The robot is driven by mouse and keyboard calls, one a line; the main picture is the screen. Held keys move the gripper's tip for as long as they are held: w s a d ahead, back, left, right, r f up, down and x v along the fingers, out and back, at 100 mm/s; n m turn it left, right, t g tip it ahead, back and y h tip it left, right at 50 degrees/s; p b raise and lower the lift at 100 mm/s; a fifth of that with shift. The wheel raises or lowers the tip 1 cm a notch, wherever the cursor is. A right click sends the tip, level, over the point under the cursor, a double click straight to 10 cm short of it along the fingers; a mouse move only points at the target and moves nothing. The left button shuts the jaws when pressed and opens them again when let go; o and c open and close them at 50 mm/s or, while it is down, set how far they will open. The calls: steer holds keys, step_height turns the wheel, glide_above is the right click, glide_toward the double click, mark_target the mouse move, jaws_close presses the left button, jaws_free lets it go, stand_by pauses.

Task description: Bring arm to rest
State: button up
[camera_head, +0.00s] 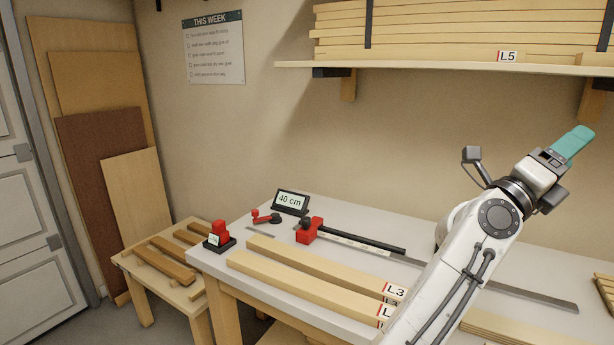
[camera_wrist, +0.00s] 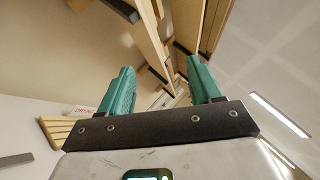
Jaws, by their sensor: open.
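My arm reaches up from the lower right of the head view over the right part of the bench. My gripper (camera_head: 574,142) is raised well above the bench top, with its teal fingers pointing up and to the right towards the wall shelf. In the wrist view, the two teal fingers of my gripper (camera_wrist: 160,72) stand apart with nothing between them. The gripper is open and empty. Behind the fingers the wrist view shows the shelf boards and the ceiling.
A shelf (camera_head: 430,68) of boards, labelled L5, hangs near my gripper. Below, the bench (camera_head: 345,210) carries long L3 boards (camera_head: 310,276), a red stop (camera_head: 308,231) and a 40 cm display (camera_head: 291,201). A low table (camera_head: 190,295) with short pieces stands left. Sheets (camera_head: 100,170) lean on the wall.

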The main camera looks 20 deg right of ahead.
steer(key=w+a+f+n+t+y, duration=0.1)
steer(key=w+a+n+t+y, duration=0.45)
steer(key=n+t, duration=0.8)
steer(key=w+a+n+t+y, duration=0.5)
steer(key=a+n+t+y, duration=0.1)
steer(key=n+t, duration=0.7)
steer(key=w+a+f+n+g+y, duration=0.1)
steer(key=a+f+n+g+y, duration=0.25)
steer(key=f+n+y, duration=0.5)
steer(key=w+a+f+n+g+y, duration=0.15)
steer(key=a+f+n+y, duration=0.3)
steer(key=f, duration=0.75)
steer(key=s+a+f+n+g, duration=0.15)
steer(key=s+f+g, duration=0.3)
steer(key=f, duration=0.55)
steer(key=s+a+f+n+g, duration=0.1)
steer(key=s+a+f+g, duration=0.25)
steer(key=s+f, duration=0.4)
steer(key=s+a+f+g, duration=0.1)
steer(key=s+f+g, duration=0.4)
steer(key=s, duration=0.6)
steer(key=s+a+f+g, duration=0.1)
steer(key=s+f+g, duration=0.4)
steer(key=s+f, duration=0.5)
steer(key=shift+s+a+h, duration=0.3)
steer(key=shift+s+h, duration=0.05)
steer(key=shift+h, duration=0.1)
